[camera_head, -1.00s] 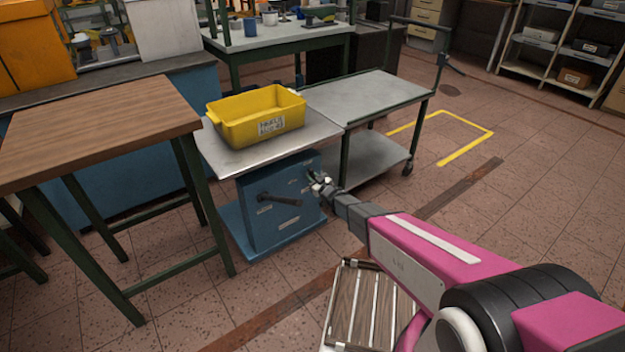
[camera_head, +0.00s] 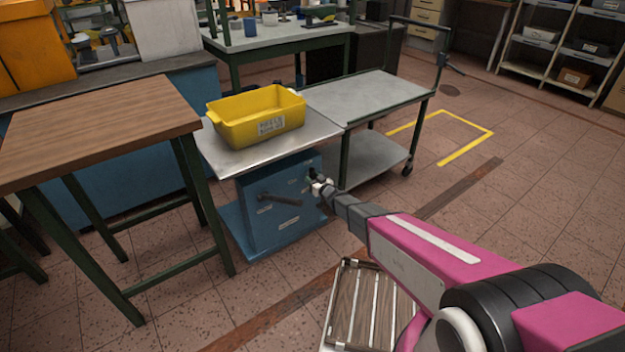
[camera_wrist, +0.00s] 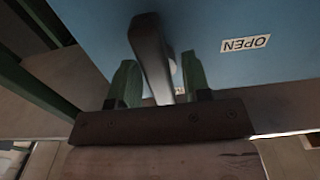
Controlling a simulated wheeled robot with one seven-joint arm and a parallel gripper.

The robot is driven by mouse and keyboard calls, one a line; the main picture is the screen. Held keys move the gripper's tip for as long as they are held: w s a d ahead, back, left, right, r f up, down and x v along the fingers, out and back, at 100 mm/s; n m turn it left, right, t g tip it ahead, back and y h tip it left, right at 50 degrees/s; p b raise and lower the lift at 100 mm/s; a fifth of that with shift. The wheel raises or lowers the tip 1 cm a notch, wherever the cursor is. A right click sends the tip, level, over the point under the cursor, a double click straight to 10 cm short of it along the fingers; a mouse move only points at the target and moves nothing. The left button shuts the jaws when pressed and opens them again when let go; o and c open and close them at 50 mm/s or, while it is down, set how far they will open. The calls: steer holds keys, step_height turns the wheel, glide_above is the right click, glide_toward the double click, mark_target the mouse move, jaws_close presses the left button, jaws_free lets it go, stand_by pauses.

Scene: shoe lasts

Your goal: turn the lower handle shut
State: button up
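A blue cabinet (camera_head: 262,228) stands under the steel-topped table. A dark lever handle (camera_head: 280,199) lies nearly level across its front, with small white labels around it. My gripper (camera_head: 319,185) is at the cabinet's right part, to the right of that lever. In the wrist view my gripper (camera_wrist: 157,85) has its two green fingers apart, with a dark lever (camera_wrist: 150,50) reaching between them. A gap shows beside the right finger. An upside-down OPEN label (camera_wrist: 245,44) is to the right. I cannot tell which handle this lever is; my gripper hides that spot in the head view.
A yellow bin (camera_head: 256,118) stands on the steel table (camera_head: 235,160) above the cabinet. A wooden-topped table (camera_head: 95,125) is at the left, and a grey cart (camera_head: 370,95) is at the right.

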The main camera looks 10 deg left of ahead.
stand_by(0.3)
steer(key=v, duration=1)
steer(key=shift+s+d, duration=0.25)
steer(key=shift+d, duration=0.05)
